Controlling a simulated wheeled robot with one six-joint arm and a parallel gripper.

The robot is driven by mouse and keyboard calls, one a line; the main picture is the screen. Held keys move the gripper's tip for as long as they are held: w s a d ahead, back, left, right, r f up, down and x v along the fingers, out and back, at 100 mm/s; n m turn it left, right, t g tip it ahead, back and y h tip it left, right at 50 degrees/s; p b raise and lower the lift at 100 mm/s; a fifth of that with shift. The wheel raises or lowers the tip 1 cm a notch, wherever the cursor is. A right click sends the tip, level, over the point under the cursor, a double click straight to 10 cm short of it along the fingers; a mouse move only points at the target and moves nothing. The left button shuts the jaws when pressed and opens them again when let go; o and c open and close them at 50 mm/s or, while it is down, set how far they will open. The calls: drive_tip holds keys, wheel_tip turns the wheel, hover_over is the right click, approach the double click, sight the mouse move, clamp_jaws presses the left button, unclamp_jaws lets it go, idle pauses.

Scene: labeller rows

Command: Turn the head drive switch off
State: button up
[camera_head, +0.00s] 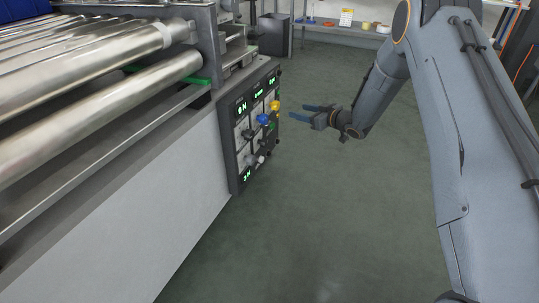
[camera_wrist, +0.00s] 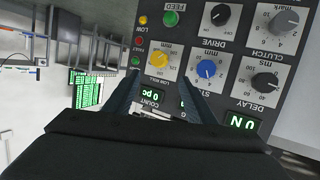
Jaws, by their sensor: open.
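The labeller's dark control panel (camera_head: 241,137) faces my arm on the right end of the machine. In the wrist view it appears upside down. A black knob (camera_wrist: 220,15) by the label DRIVE is near the top edge; I cannot tell its setting or whether it is the head drive switch. My gripper (camera_head: 302,111) is open and empty, just right of the panel and apart from it. In the wrist view its two fingers (camera_wrist: 159,78) point at the panel, with the yellow knob (camera_wrist: 159,58) between and beyond the tips. The blue knob (camera_wrist: 206,70) is right of them.
A CLUTCH knob (camera_wrist: 285,20), a DELAY knob (camera_wrist: 265,82) and a green FEED button (camera_wrist: 170,18) sit close by. Large metal rollers (camera_head: 90,55) top the machine. Open green floor (camera_head: 330,200) lies right of it. A shelf (camera_head: 345,30) stands behind.

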drive_tip(key=a+f+n+g+y+b, duration=0.2)
drive_tip(key=a+f+y+b, duration=0.15)
drive_tip(key=f, duration=0.55)
drive_tip(key=n+g+y+b, duration=0.2)
drive_tip(key=g+y+b, duration=0.1)
drive_tip(key=b, duration=0.2)
approach(267, 143)
drive_tip(key=a, duration=0.1)
drive_tip(key=shift+b+x, duration=1.35)
drive_tip(key=shift+x, duration=2.65)
drive_tip(key=shift+s+r, duration=0.1)
drive_tip(key=shift+r, duration=0.05)
drive_tip(key=c, duration=1)
drive_tip(key=shift+c, duration=0.2)
